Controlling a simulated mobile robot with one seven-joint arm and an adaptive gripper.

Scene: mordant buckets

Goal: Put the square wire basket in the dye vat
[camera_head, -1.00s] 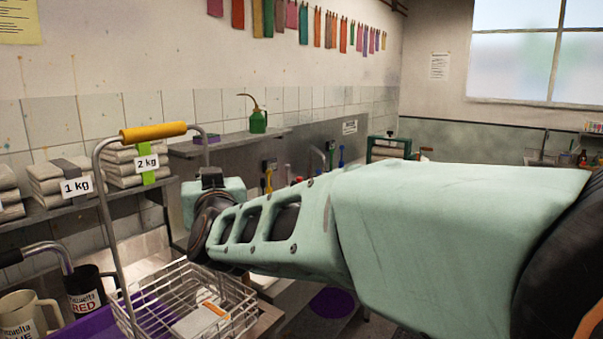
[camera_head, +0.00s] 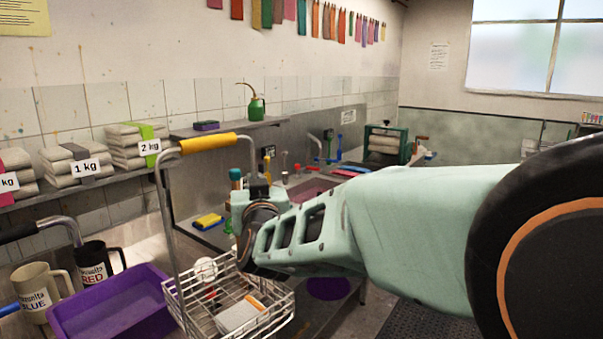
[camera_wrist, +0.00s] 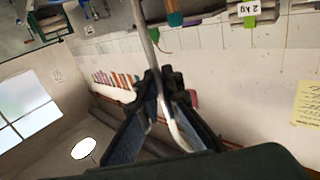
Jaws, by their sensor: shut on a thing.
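The square wire basket (camera_head: 181,310) hangs level by its tall metal handle, which has a yellow grip (camera_head: 207,143). It holds a white box with an orange stripe (camera_head: 240,316) and a small white round item (camera_head: 206,268). My gripper (camera_head: 257,188) is shut on the right upright of the handle, below the yellow grip. In the wrist view my gripper (camera_wrist: 163,85) closes around the metal rod (camera_wrist: 145,30). A basin with a dark pink inside (camera_head: 311,190) lies beyond my gripper; I cannot tell whether it is the dye vat.
Folded cloth stacks (camera_head: 75,167) line the left shelf. A sponge (camera_head: 208,221) lies on the steel counter. A purple round object (camera_head: 328,288) is below the counter edge.

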